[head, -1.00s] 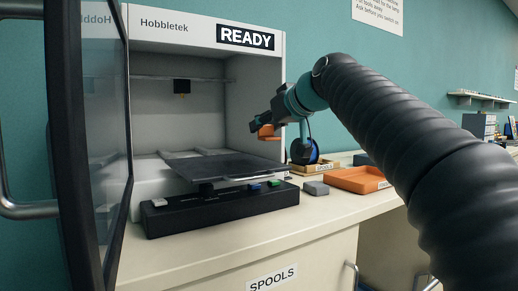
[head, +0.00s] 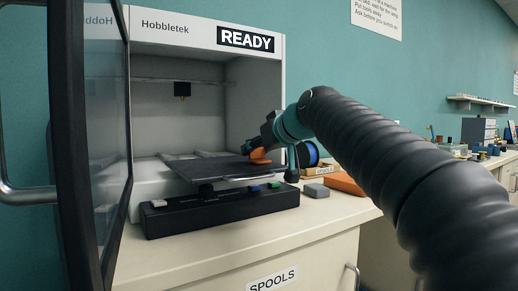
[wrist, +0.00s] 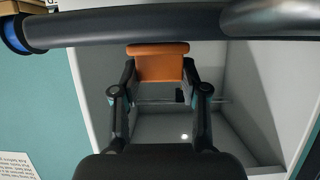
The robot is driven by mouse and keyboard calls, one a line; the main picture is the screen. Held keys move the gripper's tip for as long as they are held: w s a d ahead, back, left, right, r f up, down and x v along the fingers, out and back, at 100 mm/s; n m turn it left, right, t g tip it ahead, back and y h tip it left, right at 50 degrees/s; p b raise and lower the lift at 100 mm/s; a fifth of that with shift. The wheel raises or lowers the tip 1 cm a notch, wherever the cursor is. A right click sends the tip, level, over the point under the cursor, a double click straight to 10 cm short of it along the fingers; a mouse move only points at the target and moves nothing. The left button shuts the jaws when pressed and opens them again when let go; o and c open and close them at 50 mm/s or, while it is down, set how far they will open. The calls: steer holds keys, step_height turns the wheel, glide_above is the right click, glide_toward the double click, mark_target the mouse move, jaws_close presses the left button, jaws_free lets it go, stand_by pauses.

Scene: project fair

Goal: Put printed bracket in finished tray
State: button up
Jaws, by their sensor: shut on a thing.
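The orange printed bracket (head: 260,156) is between the fingers of my gripper (head: 258,146), which is shut on it. In the head view it appears by the right rear edge of the printer's dark build plate (head: 215,172); I cannot tell whether it touches the plate. In the wrist view the bracket (wrist: 160,62) sits across the fingertips of my gripper (wrist: 160,80).
The printer (head: 155,35) reads READY, and its dark-framed door (head: 88,150) stands open at left. A grey block (head: 316,191) lies by the tray. A spool with blue (head: 310,154) stands behind, by a wooden holder. The counter front (head: 310,210) is clear.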

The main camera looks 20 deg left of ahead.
steer(key=o, duration=0.8)
steer(key=shift+o, duration=0.2)
steer(key=shift+f, duration=0.1)
steer(key=v, duration=1.3)
steer(key=shift+d+r+b, duration=0.2)
steer(key=shift+d+b, duration=0.2)
steer(key=shift+d, duration=0.05)
steer(key=s+d+f+m+h, duration=0.3)
steer(key=s+d+f, duration=0.1)
steer(key=d+f, duration=0.5)
steer(key=s+d+f+m+h, duration=0.35)
steer(key=d+f, duration=0.25)
steer(key=f, duration=0.5)
steer(key=s+d+f+m+g+h, duration=0.1)
steer(key=s+d+f, duration=0.3)
steer(key=f, duration=0.3)
steer(key=s+d+f+m+g+h+p, duration=0.1)
steer(key=s+d+f, duration=0.3)
steer(key=s+f, duration=0.2)
steer(key=s+d+f+m+g+h+p, duration=0.1)
steer(key=s+d+f, duration=0.3)
steer(key=f, duration=0.4)
steer(key=shift+s+f+h, duration=0.2)
steer(key=shift+s+h, duration=0.15)
steer(key=shift+s, duration=0.3)
